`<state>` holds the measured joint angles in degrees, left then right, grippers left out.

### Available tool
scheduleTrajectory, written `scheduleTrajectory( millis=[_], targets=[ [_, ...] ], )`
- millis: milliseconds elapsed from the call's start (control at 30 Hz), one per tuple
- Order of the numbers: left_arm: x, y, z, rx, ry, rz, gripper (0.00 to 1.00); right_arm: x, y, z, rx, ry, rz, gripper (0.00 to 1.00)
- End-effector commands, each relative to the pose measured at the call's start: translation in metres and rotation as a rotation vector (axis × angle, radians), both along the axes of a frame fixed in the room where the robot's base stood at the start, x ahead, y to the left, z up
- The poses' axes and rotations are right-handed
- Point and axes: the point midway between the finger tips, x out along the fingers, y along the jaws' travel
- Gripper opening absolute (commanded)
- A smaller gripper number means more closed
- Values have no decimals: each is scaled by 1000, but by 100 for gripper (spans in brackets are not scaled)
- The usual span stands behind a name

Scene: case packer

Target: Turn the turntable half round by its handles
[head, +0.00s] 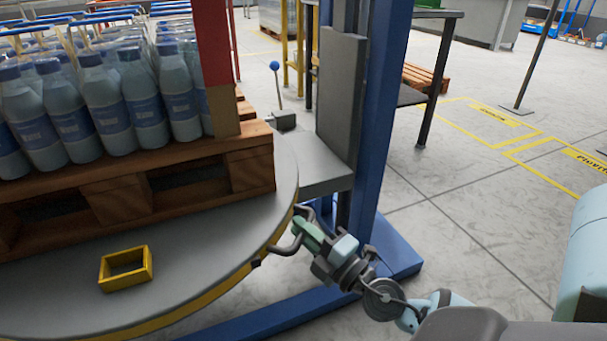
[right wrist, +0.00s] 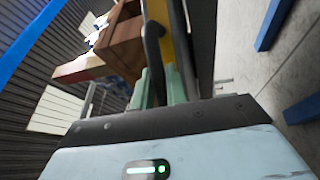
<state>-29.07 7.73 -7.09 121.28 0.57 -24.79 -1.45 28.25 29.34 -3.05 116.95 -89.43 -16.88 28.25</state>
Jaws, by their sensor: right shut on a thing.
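The round grey turntable (head: 215,255) with a yellow rim fills the lower left of the head view. A wooden pallet (head: 120,200) of blue-capped bottles (head: 105,112) stands on it. A dark bent handle (head: 287,249) sticks out from the rim on the right. My right gripper (head: 305,230), with green fingers, is shut on this handle at the rim. In the right wrist view the dark handle bar (right wrist: 153,50) runs down between the green fingers (right wrist: 158,88), beside the yellow rim. My left gripper is not in view.
A yellow square frame (head: 126,268) lies on the turntable near the front. A blue mast (head: 377,120) with a grey carriage stands close behind my right gripper, its blue foot (head: 398,255) on the floor. A lever with a blue knob (head: 275,66) is nearby. Floor to the right is clear.

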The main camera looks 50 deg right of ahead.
Motion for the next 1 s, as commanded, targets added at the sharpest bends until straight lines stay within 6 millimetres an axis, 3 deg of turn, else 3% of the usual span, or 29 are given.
scheduleTrajectory(
  millis=[400,433,600,1000],
  targets=[
    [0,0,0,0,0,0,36,1,1,2,-1,-3,5,0],
    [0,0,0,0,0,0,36,1,1,2,-1,-3,5,16],
    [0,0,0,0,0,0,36,1,1,1,-1,-2,4,36],
    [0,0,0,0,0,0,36,-8,0,-2,-1,3,2,36]
  ],
)
